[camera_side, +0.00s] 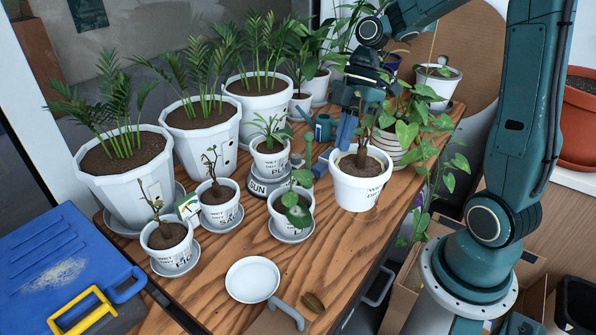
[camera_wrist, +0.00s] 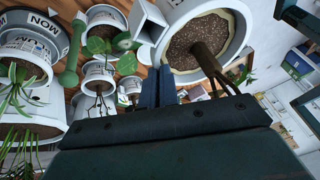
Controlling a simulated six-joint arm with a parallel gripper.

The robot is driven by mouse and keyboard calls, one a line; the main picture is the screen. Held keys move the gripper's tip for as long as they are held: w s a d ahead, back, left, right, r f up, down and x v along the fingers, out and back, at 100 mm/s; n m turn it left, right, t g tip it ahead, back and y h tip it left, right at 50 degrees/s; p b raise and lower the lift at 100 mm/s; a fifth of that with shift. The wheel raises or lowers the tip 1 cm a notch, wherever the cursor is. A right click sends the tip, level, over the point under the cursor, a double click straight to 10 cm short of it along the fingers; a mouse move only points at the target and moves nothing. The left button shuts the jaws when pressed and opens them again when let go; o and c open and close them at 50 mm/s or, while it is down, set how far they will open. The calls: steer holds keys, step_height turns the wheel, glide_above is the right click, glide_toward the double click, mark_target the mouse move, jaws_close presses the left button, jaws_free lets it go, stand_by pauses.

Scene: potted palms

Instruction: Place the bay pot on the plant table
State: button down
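A white pot with dark soil and a brown stem (camera_side: 357,193), which I take for the bay pot, is at the right part of the wooden plant table (camera_side: 225,262). Its label is only partly readable. No saucer shows under it, and I cannot tell whether its base touches the table. My gripper (camera_side: 346,132) comes down at its far left rim, with blue fingers close together. In the wrist view the fingers (camera_wrist: 163,87) meet the rim of the pot (camera_wrist: 244,28), seemingly pinching it; the exact contact is partly hidden.
Several small labelled pots on saucers stand left of the pot, with large palm pots (camera_side: 130,182) behind. A trailing plant (camera_side: 420,128) crowds the right. The front middle is clear.

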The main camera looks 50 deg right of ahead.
step_height(320, 180, down, 16)
stand_by(0.9)
steer(key=shift+f, duration=0.2)
steer(key=shift+f, duration=1.9)
steer(key=c, duration=1.7)
jaws_free()
steer(key=v, duration=1.2)
